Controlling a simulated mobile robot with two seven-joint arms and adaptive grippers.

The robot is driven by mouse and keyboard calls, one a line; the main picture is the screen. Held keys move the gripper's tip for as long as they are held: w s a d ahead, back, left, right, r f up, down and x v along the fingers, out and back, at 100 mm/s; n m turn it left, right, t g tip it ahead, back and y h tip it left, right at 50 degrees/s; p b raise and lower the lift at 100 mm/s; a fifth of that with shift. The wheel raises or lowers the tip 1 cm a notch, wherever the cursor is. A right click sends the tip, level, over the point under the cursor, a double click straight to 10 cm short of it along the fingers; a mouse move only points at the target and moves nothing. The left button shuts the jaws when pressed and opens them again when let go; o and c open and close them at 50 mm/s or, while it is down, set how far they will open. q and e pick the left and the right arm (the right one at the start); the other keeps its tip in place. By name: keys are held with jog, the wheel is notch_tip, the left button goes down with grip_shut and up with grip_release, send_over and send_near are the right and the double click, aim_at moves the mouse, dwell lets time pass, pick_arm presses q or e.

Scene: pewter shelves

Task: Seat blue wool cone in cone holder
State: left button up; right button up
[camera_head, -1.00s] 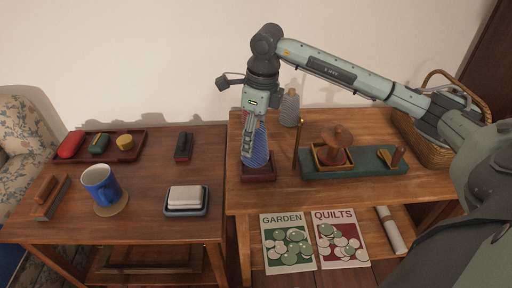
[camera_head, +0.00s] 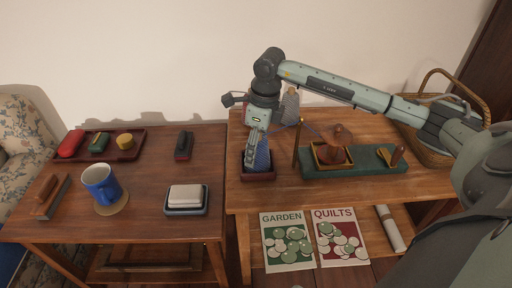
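The blue wool cone (camera_head: 263,157) stands about upright at the dark red cone holder (camera_head: 258,177), on the left end of the right-hand table. Its lower end appears to be inside the holder's rim; whether it rests on the bottom is hidden. My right gripper (camera_head: 254,155) points down from above, its fingers at the cone's left and upper sides, and appears shut on it. A thin blue strand runs from near the cone past a thin upright post (camera_head: 297,145). My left gripper is not in view.
A grey cone (camera_head: 290,107) stands behind. A green board (camera_head: 375,160) with a brown wooden winder (camera_head: 333,150) lies to the right, and a wicker basket (camera_head: 432,150) is beyond. The left table holds a blue mug (camera_head: 100,184), a soap dish (camera_head: 186,208) and a red tray (camera_head: 124,153).

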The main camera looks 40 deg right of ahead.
jog(key=shift+o, duration=1)
jog(key=shift+r, duration=0.4)
jog(key=r, duration=0.7)
jog(key=s+r, duration=0.1)
jog(key=r, duration=0.2)
jog(key=shift+d+r, duration=0.3)
jog(key=shift+d, duration=0.05)
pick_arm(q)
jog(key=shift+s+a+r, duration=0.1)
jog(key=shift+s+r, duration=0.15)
pick_arm(e)
jog(key=shift+s+r, duration=0.1)
jog(key=shift+r, duration=0.3)
